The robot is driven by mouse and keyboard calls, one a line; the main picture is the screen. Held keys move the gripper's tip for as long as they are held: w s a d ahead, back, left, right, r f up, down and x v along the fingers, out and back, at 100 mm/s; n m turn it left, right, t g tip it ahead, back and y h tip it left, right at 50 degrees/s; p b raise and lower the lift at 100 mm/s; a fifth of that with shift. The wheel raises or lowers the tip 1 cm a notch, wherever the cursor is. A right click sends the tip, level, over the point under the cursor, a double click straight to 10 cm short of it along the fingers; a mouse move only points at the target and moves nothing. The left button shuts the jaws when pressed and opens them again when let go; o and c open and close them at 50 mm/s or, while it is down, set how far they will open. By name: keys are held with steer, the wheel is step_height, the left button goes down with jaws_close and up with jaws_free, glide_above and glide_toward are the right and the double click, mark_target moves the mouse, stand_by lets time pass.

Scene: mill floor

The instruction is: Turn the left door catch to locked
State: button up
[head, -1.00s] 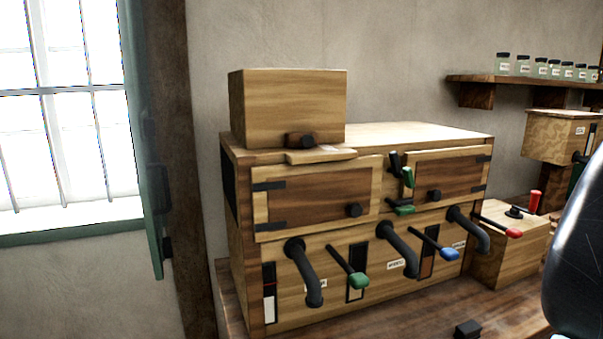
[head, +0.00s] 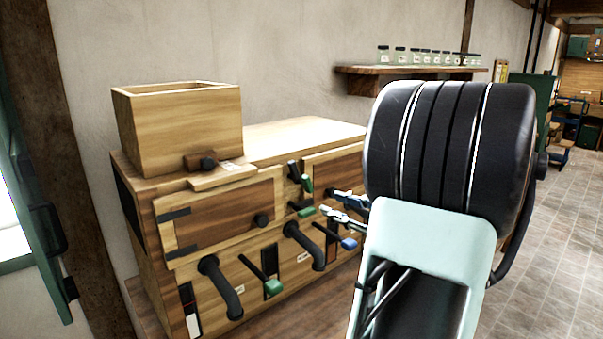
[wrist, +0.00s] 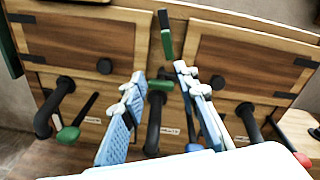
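The wooden cabinet (head: 240,242) has a left door (head: 222,218) and a right door (head: 335,167). Two catches with black levers and green grips sit on the post between them. The upper catch (head: 307,182) stands nearly upright; it also shows in the wrist view (wrist: 166,38). The lower catch (head: 301,209) lies roughly level. I cannot tell which one is the left door's. My gripper (head: 332,203) is open in front of the post. In the wrist view its blue fingers (wrist: 160,73) stand on either side of the lower catch (wrist: 160,86); contact is unclear.
Black curved pipes (head: 222,288) and levers with green (head: 273,287) and blue (head: 349,244) knobs stick out below the doors. An open wooden box (head: 180,130) stands on the cabinet. A jar shelf (head: 365,80) hangs behind.

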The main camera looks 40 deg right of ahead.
mark_target(310, 184)
steer(key=shift+m+t, duration=0.5)
steer(key=w, duration=0.3)
steer(key=w+r+p, duration=0.1)
steer(key=w, duration=0.7)
steer(key=shift+w+a+r+p, duration=0.1)
steer(key=shift+a+r+p, duration=0.15)
steer(key=shift+r+p, duration=0.15)
steer(key=shift+c, duration=0.3)
jaws_close()
